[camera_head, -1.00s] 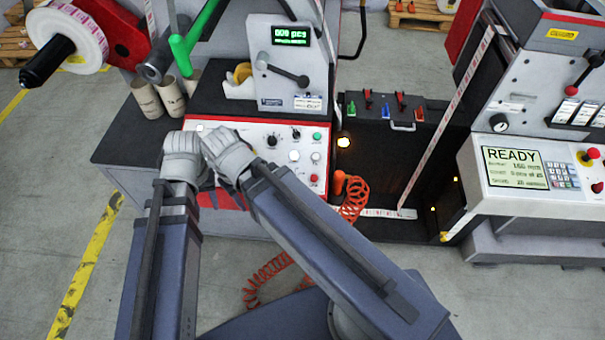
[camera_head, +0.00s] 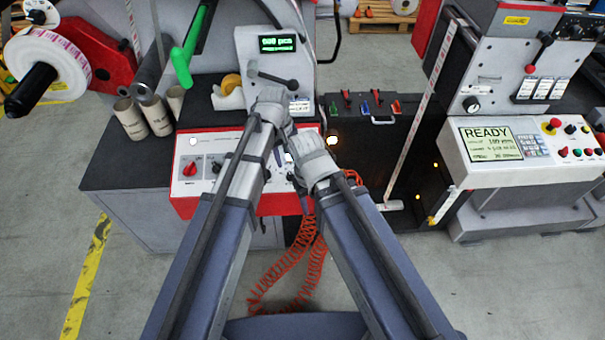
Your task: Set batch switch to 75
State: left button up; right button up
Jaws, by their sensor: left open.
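The control panel (camera_head: 184,190) is a white plate with a red frame on the front of the machine. A red knob (camera_head: 189,169) and a black knob (camera_head: 216,166) show on its left part. I cannot read which control is the batch switch; my arms hide the middle and much of the right of the panel.
Cardboard cores (camera_head: 130,118) stand at left. An orange coiled hose (camera_head: 290,268) hangs below the panel. A second console with a READY screen (camera_head: 486,140) is at right.

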aim_at(290, 174)
pick_arm(q)
jog(key=f+b, duration=0.8)
jog(key=shift+w+d, duration=0.15)
jog(key=shift+d, duration=0.2)
jog(key=shift+r, duration=0.1)
grip_shut()
dwell(0.5)
